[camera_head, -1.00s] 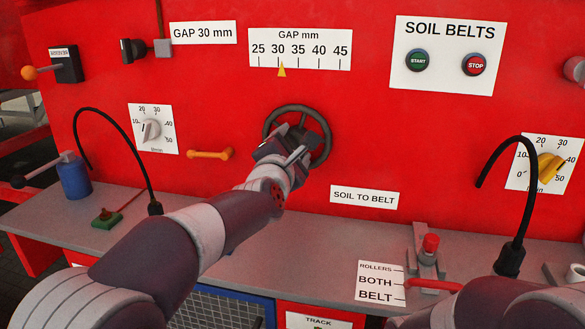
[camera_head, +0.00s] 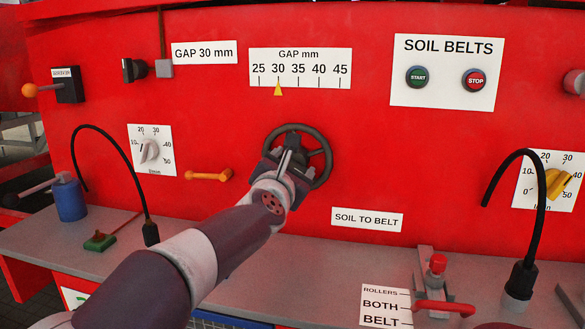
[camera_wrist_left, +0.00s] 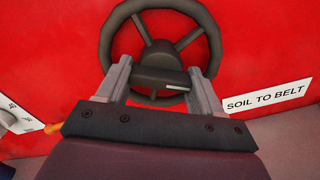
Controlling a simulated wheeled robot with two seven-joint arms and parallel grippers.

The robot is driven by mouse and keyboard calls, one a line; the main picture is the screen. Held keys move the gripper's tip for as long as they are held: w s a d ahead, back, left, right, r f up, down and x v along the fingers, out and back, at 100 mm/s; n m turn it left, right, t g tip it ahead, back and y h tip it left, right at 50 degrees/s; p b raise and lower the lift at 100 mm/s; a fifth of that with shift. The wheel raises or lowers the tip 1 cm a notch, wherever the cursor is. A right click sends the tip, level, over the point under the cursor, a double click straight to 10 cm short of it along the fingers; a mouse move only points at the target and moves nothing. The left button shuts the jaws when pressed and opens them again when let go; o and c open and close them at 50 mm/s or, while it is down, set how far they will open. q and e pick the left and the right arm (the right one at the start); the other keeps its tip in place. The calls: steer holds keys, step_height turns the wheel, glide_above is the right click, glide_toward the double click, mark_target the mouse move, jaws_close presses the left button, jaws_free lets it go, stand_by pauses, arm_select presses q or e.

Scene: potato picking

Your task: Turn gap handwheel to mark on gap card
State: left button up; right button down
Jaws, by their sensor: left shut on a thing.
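The dark gap handwheel (camera_head: 325,147) is mounted on the red panel; it also shows in the left wrist view (camera_wrist_left: 193,17). My left gripper (camera_head: 287,158) is shut on the handwheel, with its fingers (camera_wrist_left: 160,88) on either side of the hub area. The exact contact is partly hidden by the fingers. The gap card (camera_head: 204,52) reads "GAP 30 mm". The gap scale (camera_head: 330,62) runs from 25 to 45, and its yellow pointer (camera_head: 278,91) stands at the 30 mark. My right gripper is not in view.
An orange handle (camera_head: 208,176) sticks out left of the wheel. Black bent hoses (camera_head: 541,200) rise from the grey shelf (camera_head: 330,255) on both sides. A red lever (camera_head: 444,307) sits at the lower right.

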arm_select(q)
steer(key=shift+f, duration=0.4)
steer(key=o, duration=1.5)
steer(key=shift+a+r, duration=0.15)
steer(key=b+v, duration=0.2)
steer(key=v, duration=1)
steer(key=shift+s, duration=0.3)
steer(key=shift+a, duration=0.1)
